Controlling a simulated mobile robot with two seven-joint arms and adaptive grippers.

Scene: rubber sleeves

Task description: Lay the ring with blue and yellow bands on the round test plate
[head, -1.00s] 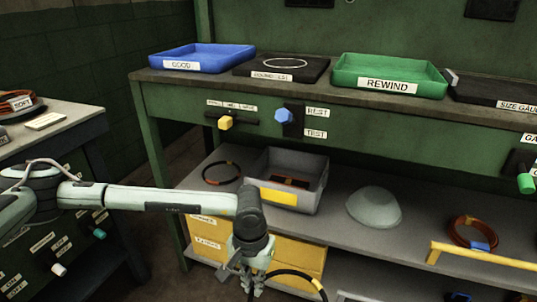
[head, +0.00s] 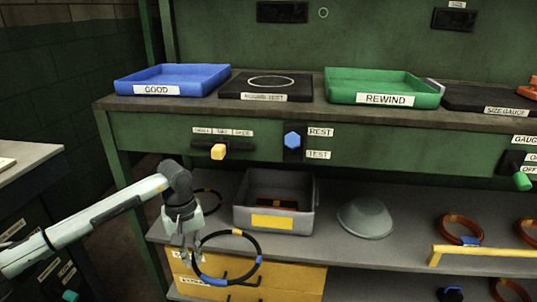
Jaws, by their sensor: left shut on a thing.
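The ring (head: 254,274) is black with blue and yellow bands. It hangs from my left gripper (head: 190,250), which is shut on its left side. The ring is in the air in front of the lower shelf and the yellow drawers. The round test plate (head: 301,88) is a dark slab with a white circle on top and a label on its front. It lies on the upper bench, above and right of the gripper, and its top is bare. My right gripper is out of view.
A blue GOOD tray (head: 150,90) stands left of the plate and a green REWIND tray (head: 400,98) right of it. A yellow knob (head: 218,152) and a blue knob (head: 292,141) stick out below the bench edge. A grey bin (head: 275,182) and a dome (head: 366,217) sit below.

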